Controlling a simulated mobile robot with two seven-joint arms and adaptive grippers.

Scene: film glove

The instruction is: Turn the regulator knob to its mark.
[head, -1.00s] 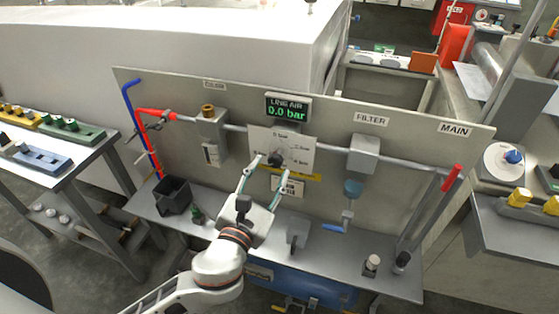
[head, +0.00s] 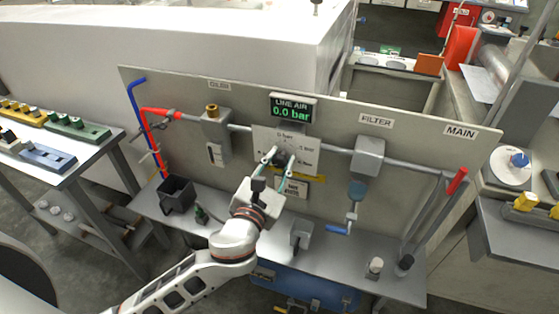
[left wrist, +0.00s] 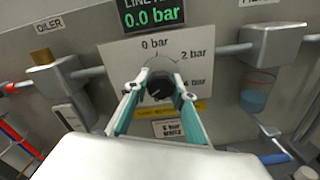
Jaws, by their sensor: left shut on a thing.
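The regulator knob (left wrist: 158,90) is a dark round knob in the middle of a white dial plate (left wrist: 118,60) marked 0 bar, 2 bar and a partly hidden 4 bar. In the head view the knob (head: 281,157) is partly covered by the fingers. My left gripper (head: 278,156) is shut on the knob, with a teal-padded finger on each side of it in the left wrist view (left wrist: 158,98). The line air display (head: 291,108) reads 0.0 bar. My right gripper is not in view.
The oiler (head: 214,135) is left of the dial and the filter (head: 368,157) is right of it. A red-handled lever (head: 457,181) is at the panel's right end. A black bin (head: 177,195) and a grey bracket (head: 301,232) stand on the shelf below.

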